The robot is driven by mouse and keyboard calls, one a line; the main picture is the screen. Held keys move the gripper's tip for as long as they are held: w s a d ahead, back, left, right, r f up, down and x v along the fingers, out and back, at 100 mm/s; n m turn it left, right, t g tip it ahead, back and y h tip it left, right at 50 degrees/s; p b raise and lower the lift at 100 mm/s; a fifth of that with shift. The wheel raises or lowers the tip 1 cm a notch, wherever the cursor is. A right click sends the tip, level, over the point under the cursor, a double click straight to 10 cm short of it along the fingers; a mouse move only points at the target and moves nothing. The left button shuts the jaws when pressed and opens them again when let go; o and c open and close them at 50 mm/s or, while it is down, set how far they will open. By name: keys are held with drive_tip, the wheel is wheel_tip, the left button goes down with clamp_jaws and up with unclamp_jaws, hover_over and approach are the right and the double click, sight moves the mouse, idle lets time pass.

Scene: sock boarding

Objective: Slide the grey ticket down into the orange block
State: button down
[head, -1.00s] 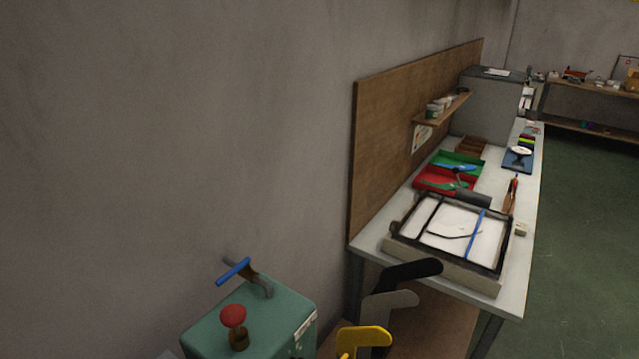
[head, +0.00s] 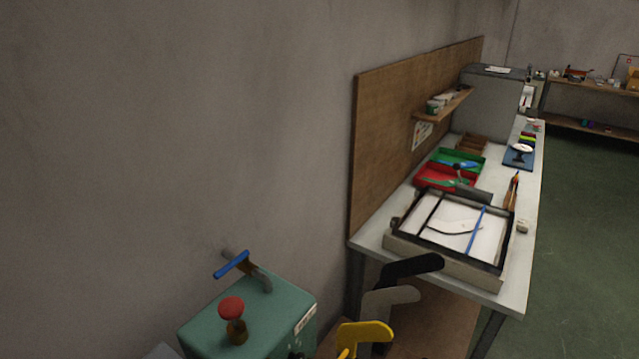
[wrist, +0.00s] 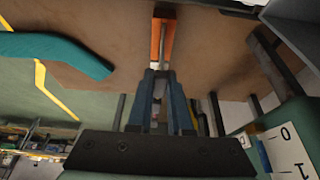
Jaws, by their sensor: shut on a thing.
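The orange block (wrist: 156,42) is in the wrist view, straight beyond my fingertips, with a pale grey strip along its middle. My gripper (wrist: 158,75) shows in the wrist view as two dark blue fingers whose tips come together just short of the orange block. It is shut on a thin grey piece that looks like the grey ticket (wrist: 160,66); only a sliver of it shows between the tips. I cannot tell whether the ticket's far end is inside the block. Neither the block, the ticket nor my gripper can be made out in the head view.
In the head view a green machine (head: 270,312) with a red knob (head: 231,307) stands at the wall. Black, grey and yellow (head: 366,333) curved forms stand beside it. A white bench (head: 510,296) holds a framed tray and red and green bins. A teal curved form (wrist: 60,48) is left in the wrist view.

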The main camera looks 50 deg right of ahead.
drive_tip(key=shift+f+b, duration=0.4)
drive_tip(key=shift+f, duration=0.2)
drive_tip(key=c, duration=0.8)
unclamp_jaws()
drive_tip(key=shift+o, duration=0.2)
drive_tip(key=shift+r, duration=0.15)
drive_tip(key=v, duration=1.2)
drive_tip(key=shift+a+r, duration=0.15)
drive_tip(key=shift+r, duration=0.25)
drive_tip(key=shift+s+f, duration=0.1)
